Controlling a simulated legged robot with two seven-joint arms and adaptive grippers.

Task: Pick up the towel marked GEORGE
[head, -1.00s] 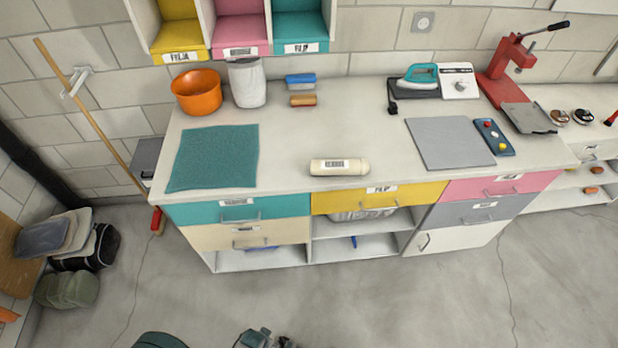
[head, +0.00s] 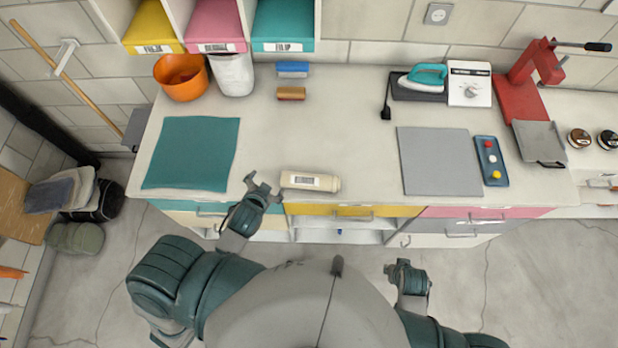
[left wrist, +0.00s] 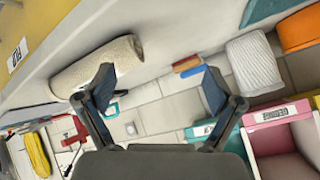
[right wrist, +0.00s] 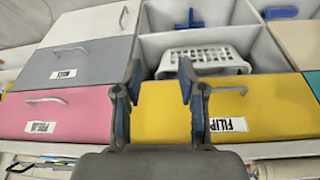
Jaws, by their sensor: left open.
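A rolled cream towel (head: 328,185) with a white label lies near the front edge of the counter; the label's print is too small to read. It also shows in the left wrist view as a fluffy cream roll (left wrist: 95,68). My left gripper (head: 264,184) is open and empty at the counter's front edge, just left of the roll and apart from it. In the left wrist view its spread fingers (left wrist: 157,82) have nothing between them. My right gripper (head: 405,267) is low in front of the counter; its fingers (right wrist: 162,82) are apart and empty.
A flat teal cloth (head: 192,153) lies left on the counter (head: 350,125). A grey mat (head: 438,160), button box (head: 491,160), iron (head: 425,77) and red press (head: 535,75) stand right. Yellow (right wrist: 228,108) and pink (right wrist: 60,115) drawers face my right gripper. The counter's middle is clear.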

